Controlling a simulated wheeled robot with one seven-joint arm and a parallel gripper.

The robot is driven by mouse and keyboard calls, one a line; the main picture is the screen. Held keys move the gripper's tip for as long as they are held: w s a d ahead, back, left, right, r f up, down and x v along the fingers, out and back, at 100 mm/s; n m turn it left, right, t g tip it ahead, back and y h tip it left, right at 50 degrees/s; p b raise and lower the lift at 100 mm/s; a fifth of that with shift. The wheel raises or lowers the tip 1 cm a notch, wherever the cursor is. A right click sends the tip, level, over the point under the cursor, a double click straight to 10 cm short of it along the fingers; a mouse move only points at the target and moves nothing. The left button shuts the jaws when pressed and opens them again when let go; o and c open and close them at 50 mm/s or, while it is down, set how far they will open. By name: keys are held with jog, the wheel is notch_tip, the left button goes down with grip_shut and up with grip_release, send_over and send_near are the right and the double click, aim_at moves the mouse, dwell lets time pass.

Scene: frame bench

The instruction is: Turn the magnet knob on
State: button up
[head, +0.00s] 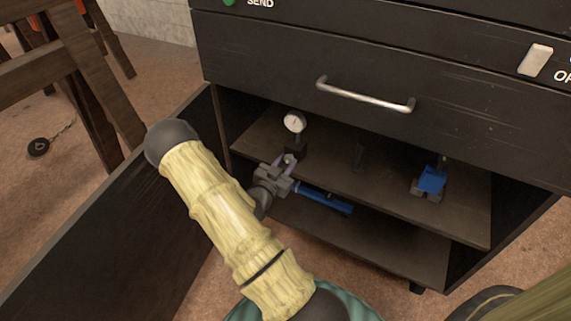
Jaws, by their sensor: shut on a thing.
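A dial gauge with a white round face (294,122) stands upright on a dark magnet base (296,146) at the left of the cabinet's upper shelf. My gripper (289,160) reaches in from the left, its fingers at the front of that base. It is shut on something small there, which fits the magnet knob. The knob itself is hidden between the fingers, so I cannot see which way it is turned.
A blue tool with a grey foot (431,181) sits at the right of the upper shelf (385,185). A long blue object (325,201) lies right of my gripper, low near the shelf edge. The open cabinet door (110,225) stands left of my arm. A closed drawer (440,125) is above.

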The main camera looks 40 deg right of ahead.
jog(key=shift+m+b, duration=0.35)
jog(key=shift+m, duration=1.15)
jog(key=o, duration=1)
jog(key=shift+c, duration=0.2)
jog(key=p+v, duration=0.4)
jog(key=v, duration=1.3)
jog(key=shift+a+p, duration=0.2)
jog(key=shift+p, duration=0.1)
